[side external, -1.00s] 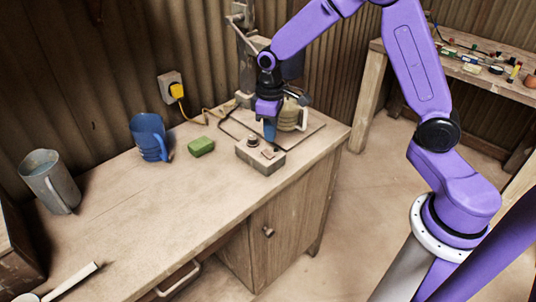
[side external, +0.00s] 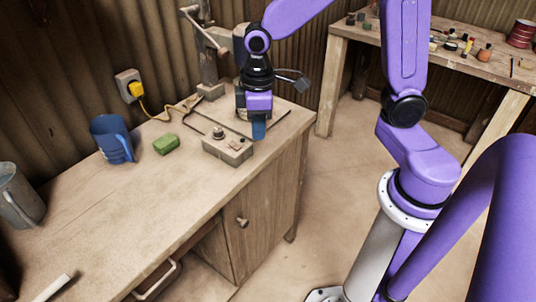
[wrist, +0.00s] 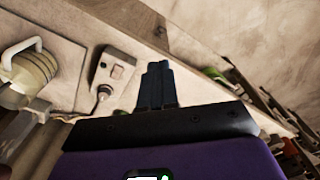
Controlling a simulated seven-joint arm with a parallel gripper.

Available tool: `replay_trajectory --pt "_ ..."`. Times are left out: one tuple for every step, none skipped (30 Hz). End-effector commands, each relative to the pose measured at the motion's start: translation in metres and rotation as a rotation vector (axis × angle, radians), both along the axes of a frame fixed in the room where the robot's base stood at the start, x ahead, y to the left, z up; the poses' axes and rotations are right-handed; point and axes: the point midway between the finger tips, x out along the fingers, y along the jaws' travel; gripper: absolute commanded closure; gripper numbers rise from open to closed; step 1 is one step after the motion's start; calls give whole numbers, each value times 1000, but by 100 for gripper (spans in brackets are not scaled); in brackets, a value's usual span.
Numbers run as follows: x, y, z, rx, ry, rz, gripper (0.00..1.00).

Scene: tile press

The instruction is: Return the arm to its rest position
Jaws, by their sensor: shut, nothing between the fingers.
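My gripper (side external: 259,129) points down over the workbench, its blue fingers shut together with nothing between them. It is above the right end of the control box (side external: 228,147), apart from it as far as I can tell. In the wrist view the closed fingers (wrist: 158,75) show beside the control box (wrist: 115,72), which has a dark knob and a reddish switch. My purple arm reaches in from the right side.
The tile press (side external: 208,65) stands behind my gripper. A beige jug (wrist: 32,68) is near the box. A blue jug (side external: 112,140), green sponge (side external: 166,144) and grey metal jug (side external: 17,198) stand left. A cluttered bench (side external: 470,60) is at back right.

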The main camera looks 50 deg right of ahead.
Motion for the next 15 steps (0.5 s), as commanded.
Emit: replay_trajectory --pt "-20 1 6 3 -4 37 100" --pt "-31 2 9 4 -4 58 100" --pt "-46 1 12 5 -5 84 100" --pt "-58 1 15 7 -6 104 100" --pt "-69 0 17 7 -7 124 100" --pt "-83 -2 19 8 -7 152 100" --pt "-94 -4 20 9 -9 172 100" --pt "-104 -6 22 11 -9 191 100" --pt "-118 -10 23 12 -9 217 100" --pt "-127 -13 24 12 -9 235 100" --pt "-136 -16 24 13 -10 253 100" --pt "-146 -20 25 14 -10 275 100" --pt "-153 -23 25 14 -10 289 100" --pt "-159 -25 25 16 -11 302 100" --pt "-167 -29 25 16 -10 319 100"
